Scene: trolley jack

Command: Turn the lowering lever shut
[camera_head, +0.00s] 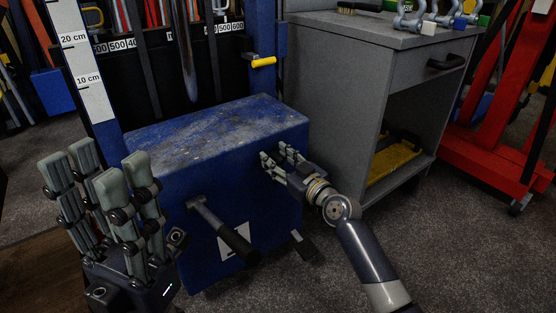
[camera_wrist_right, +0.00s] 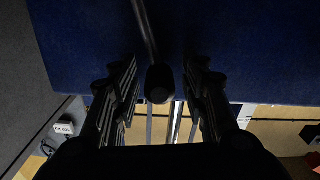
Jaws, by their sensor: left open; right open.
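The blue jack body (camera_head: 165,225) stands in the middle of the head view with a worn, scuffed top. A lever with a dark grip (camera_head: 235,240) sticks out from its front face, angled down to the right. A small black pedal-like part (camera_head: 304,245) sits lower right of it. My right gripper (camera_head: 272,162) is open at the upper right of the front face. In the right wrist view, a rod with a round black end (camera_wrist_right: 159,84) lies between its open fingers, apparently not gripped. I cannot tell which lever this is. My left gripper (camera_head: 97,168) is open and empty, fingers up, left of the jack.
A grey cabinet (camera_head: 335,105) with shackles (camera_head: 410,16) on top stands behind on the right. A yellow item (camera_head: 392,160) lies on its low shelf. A red wheeled frame (camera_head: 490,140) stands at far right. The carpet (camera_head: 470,255) in front is clear.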

